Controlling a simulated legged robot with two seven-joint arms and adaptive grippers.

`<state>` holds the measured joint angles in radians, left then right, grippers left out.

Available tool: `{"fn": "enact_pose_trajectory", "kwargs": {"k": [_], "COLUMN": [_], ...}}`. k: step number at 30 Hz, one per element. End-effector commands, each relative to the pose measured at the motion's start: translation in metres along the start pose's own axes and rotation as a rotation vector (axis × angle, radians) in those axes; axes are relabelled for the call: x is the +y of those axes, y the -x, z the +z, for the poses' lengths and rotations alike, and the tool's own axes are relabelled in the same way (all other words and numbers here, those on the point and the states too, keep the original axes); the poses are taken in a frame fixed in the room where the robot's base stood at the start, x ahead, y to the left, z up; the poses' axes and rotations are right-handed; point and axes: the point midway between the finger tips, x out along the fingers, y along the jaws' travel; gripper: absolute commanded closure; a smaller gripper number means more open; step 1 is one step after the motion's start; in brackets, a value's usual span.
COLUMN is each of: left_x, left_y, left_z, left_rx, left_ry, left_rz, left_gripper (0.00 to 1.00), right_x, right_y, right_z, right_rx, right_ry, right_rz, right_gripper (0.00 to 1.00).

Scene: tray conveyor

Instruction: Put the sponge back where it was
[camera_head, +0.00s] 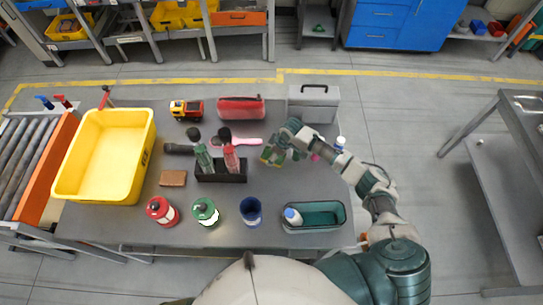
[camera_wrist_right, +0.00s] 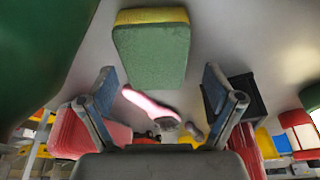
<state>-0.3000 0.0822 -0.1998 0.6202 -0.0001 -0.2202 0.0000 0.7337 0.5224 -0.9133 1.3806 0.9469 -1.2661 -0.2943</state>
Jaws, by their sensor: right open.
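The sponge (camera_head: 272,155), green with a yellow layer, is on the table right of the black caddy. In the right wrist view the sponge (camera_wrist_right: 152,48) shows its green face, with yellow along the top edge. My right gripper (camera_head: 283,147) is close beside the sponge and partly overlaps it in the head view. In the wrist view its fingers (camera_wrist_right: 161,88) are apart, with nothing held between them. I cannot tell whether a finger touches the sponge. My left gripper does not show.
A black caddy (camera_head: 222,179) with spray bottles stands left of the sponge, with a pink brush (camera_head: 248,142) behind. A grey toolbox (camera_head: 315,104) is at the back right. A yellow tray (camera_head: 78,190) is far left.

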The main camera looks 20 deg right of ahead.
Motion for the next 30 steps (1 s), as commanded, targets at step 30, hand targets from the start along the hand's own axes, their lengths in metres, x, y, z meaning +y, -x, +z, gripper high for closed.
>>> {"fn": "enact_pose_trajectory", "kwargs": {"k": [30], "left_x": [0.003], "left_y": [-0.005], "left_z": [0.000], "left_rx": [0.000], "left_ry": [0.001], "left_rz": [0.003], "left_gripper": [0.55], "right_x": [0.000], "right_y": [0.093], "right_z": [0.000], "right_rx": [0.000], "right_ry": [-0.001], "right_rz": [0.000], "right_gripper": [0.09]}}
